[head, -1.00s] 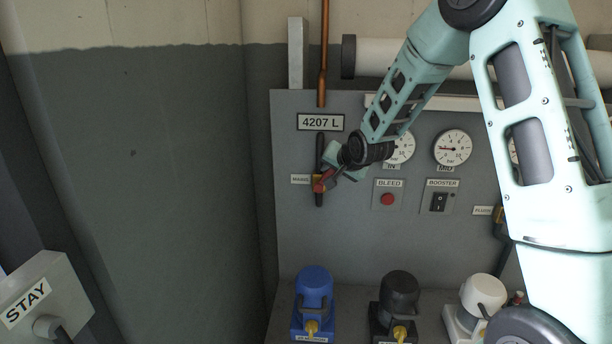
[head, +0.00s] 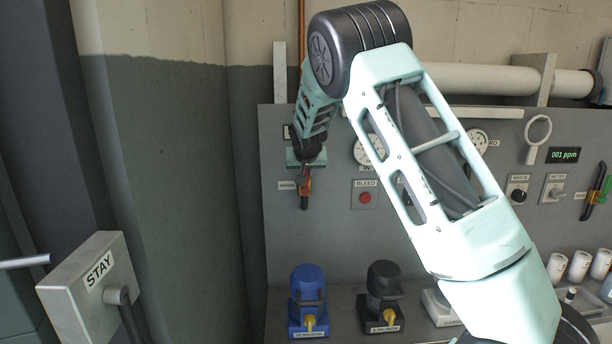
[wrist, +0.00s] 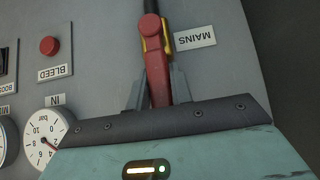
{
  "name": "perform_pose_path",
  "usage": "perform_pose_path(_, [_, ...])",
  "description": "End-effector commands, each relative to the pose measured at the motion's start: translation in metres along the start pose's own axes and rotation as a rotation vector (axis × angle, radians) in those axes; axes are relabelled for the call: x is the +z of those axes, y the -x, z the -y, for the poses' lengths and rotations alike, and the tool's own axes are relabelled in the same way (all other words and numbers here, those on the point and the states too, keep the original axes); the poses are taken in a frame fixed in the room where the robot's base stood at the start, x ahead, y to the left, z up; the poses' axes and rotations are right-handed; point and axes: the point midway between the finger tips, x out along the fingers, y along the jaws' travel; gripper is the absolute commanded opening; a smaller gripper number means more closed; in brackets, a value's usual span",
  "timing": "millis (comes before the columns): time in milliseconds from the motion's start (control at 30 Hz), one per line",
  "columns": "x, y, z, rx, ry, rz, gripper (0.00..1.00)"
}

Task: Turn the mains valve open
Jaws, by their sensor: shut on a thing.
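The mains valve has a red lever (wrist: 156,70) and a brassy yellow body on a dark vertical pipe (wrist: 151,6), next to the MAINS label (wrist: 194,38). In the wrist view, which is upside down, the lever runs nearly in line with the pipe. My gripper (wrist: 160,88) is shut on the red lever, one finger on each side. In the head view my gripper (head: 306,166) is just above the valve body (head: 306,186), and the lever looks upright. My wrist and fingers partly hide the lever there.
The grey panel carries a red BLEED button (head: 365,198) and gauges, some partly behind my arm. Blue (head: 309,296) and black (head: 383,292) pump-like units stand on the ledge below. A grey STAY box (head: 92,285) is at lower left. Space left of the panel is clear.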

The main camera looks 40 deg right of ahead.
Motion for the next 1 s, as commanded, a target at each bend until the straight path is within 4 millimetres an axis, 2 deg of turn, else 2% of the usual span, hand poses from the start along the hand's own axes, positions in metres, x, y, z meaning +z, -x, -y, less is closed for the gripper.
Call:
perform_pose_path(367, [0.001,-0.001,0.001,0.003,0.006,0.003,0.00])
perform_pose_path(400, [0.001,-0.001,0.001,0.003,0.006,0.003,0.24])
perform_pose_path(467, [0.001,-0.001,0.001,0.003,0.006,0.003,0.41])
perform_pose_path(500, [0.001,-0.001,0.001,0.003,0.006,0.003,0.44])
perform_pose_path(800, [0.000,0.001,0.001,0.002,0.004,0.000,0.44])
perform_pose_path(1000, [0.002,0.022,0.002,0.000,0.004,-0.002,0.44])
